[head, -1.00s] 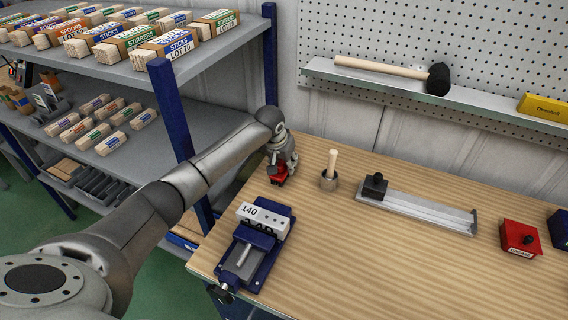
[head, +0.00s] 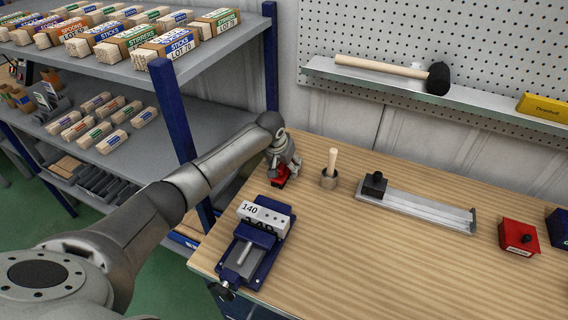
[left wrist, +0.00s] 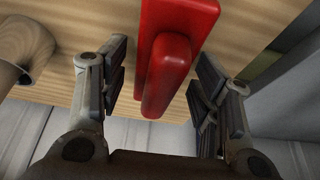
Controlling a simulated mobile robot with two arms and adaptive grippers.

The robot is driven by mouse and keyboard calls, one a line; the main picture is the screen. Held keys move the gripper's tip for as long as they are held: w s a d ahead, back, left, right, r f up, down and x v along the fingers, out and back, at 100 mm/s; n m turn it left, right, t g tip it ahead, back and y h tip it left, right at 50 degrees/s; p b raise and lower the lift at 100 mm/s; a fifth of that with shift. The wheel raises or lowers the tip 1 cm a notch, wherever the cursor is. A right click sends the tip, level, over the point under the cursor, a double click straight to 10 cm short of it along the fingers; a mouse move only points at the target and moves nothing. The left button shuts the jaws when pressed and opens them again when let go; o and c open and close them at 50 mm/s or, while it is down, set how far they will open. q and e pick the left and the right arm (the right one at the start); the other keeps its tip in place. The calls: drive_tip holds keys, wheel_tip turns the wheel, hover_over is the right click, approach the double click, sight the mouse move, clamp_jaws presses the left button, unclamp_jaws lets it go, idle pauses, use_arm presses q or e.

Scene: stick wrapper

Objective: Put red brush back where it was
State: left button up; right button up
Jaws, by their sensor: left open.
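The red brush (head: 279,181) stands on the wooden workbench near its left back corner. My left gripper (head: 284,170) is right above it and hides part of it in the head view. In the left wrist view the red brush (left wrist: 168,72) lies between the two open fingers of my left gripper (left wrist: 160,95), with a gap to each finger. The fingers are open and hold nothing. My right gripper is in neither view.
A pot with a wooden handle (head: 329,181) stands just right of the brush. A blue vise with a block marked 140 (head: 264,218) is in front. A metal rail (head: 420,210) and a red box (head: 519,237) lie farther right. The bench front (head: 390,280) is clear.

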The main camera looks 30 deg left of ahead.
use_arm(q)
drive_tip(key=b+v, duration=0.1)
drive_tip(key=v, duration=1)
drive_tip(key=shift+w+r, duration=0.1)
drive_tip(key=shift+r, duration=0.1)
drive_tip(key=shift+s+r+b, duration=0.25)
drive_tip(key=shift+r+b, duration=0.05)
drive_tip(key=shift+r, duration=0.2)
